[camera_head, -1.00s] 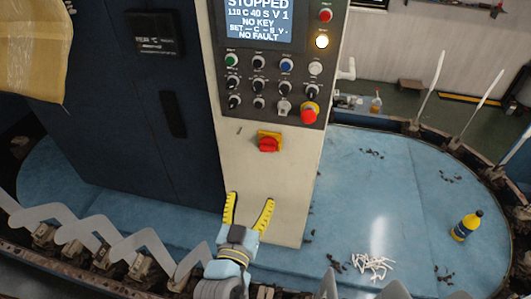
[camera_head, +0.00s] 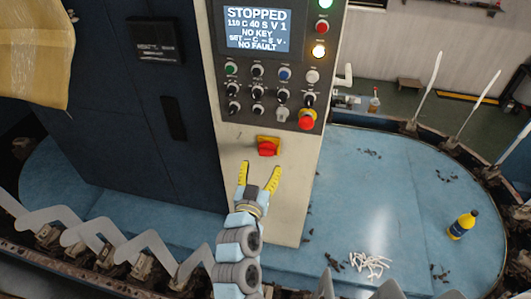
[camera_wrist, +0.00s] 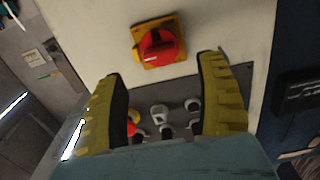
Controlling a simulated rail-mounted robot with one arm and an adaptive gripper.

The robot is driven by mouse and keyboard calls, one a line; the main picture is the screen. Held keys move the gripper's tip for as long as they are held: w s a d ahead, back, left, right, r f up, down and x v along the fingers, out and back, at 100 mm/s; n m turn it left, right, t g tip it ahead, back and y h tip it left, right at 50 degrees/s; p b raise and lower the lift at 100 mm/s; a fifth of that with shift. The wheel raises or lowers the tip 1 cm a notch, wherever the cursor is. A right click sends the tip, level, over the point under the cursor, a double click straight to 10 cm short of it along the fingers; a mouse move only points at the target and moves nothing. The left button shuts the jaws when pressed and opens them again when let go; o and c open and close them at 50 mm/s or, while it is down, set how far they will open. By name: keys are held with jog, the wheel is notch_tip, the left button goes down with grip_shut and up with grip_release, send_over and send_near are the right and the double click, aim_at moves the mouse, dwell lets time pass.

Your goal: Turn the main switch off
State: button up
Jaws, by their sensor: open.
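The main switch (camera_head: 268,146) is a red rotary handle on a yellow plate, low on the cream control column below the knobs. My gripper (camera_head: 259,176) is open and empty, its yellow fingers pointing up just below the switch in the head view. In the wrist view the switch (camera_wrist: 158,45) shows above and between the two fingertips (camera_wrist: 162,75) of my gripper, apart from them. The red handle lies roughly crosswise, slightly tilted, on its plate.
Above the switch are several knobs, a red emergency stop (camera_head: 307,120) and a screen (camera_head: 257,30) reading STOPPED, NO KEY, NO FAULT. A dark cabinet (camera_head: 130,110) stands left of the column.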

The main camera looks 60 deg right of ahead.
aim_at(266, 156)
jog(key=shift+p+x, duration=0.55)
jog(key=shift+x, duration=2.2)
jog(key=c, duration=1.2)
